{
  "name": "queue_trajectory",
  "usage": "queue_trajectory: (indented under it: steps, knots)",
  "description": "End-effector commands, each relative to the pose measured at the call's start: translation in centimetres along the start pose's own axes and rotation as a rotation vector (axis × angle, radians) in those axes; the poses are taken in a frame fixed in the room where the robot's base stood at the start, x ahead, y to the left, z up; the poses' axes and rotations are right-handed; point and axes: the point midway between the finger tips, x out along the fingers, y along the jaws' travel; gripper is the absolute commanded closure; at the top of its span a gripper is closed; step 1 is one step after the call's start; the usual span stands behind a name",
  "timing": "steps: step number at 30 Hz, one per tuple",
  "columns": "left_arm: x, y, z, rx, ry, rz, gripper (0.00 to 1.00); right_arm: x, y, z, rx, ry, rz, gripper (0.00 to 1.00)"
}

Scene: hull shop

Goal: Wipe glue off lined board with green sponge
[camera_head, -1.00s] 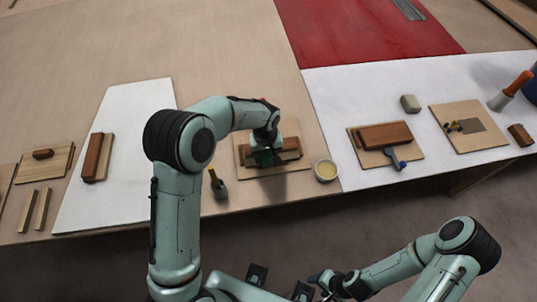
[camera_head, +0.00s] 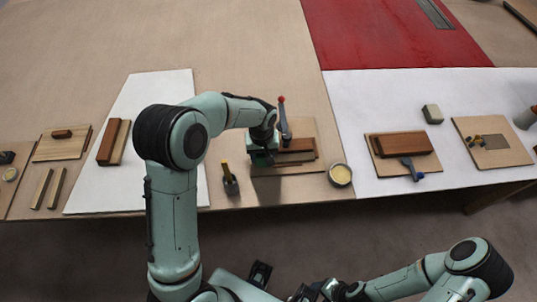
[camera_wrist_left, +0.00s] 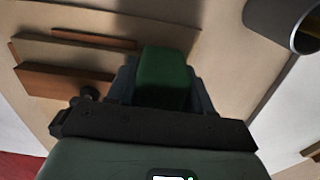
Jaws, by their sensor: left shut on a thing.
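My left gripper (camera_head: 264,158) is shut on the green sponge (camera_wrist_left: 164,78), which sticks out between its fingers in the left wrist view. The gripper is low over the left part of a pale board (camera_head: 300,168) bearing reddish-brown wooden strips (camera_head: 297,146). In the wrist view the strips (camera_wrist_left: 70,82) lie left of the sponge. I cannot tell whether the sponge touches the board, and I can make out no glue or lines on it. My right gripper (camera_head: 335,290) is low at the bottom edge, small and partly hidden; its jaws cannot be made out.
A red-tipped clamp (camera_head: 284,122) stands at the strips, close to my gripper. A pot with yellowish contents (camera_head: 340,175) is right of the board. A yellow-handled tool (camera_head: 229,180) is left. Other boards (camera_head: 428,180) with blocks lie further right. The brown table behind is free.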

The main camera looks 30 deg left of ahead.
Motion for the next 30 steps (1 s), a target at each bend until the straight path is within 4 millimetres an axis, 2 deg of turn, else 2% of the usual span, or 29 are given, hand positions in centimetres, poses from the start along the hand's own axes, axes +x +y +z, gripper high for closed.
queue_trajectory:
  steps: [30]
  knots:
    - [-0.1,5.0,0.0,0.003,0.002,0.004,0.74,-1.0,-0.5,-0.3,-0.002,0.005,-0.002,0.41]
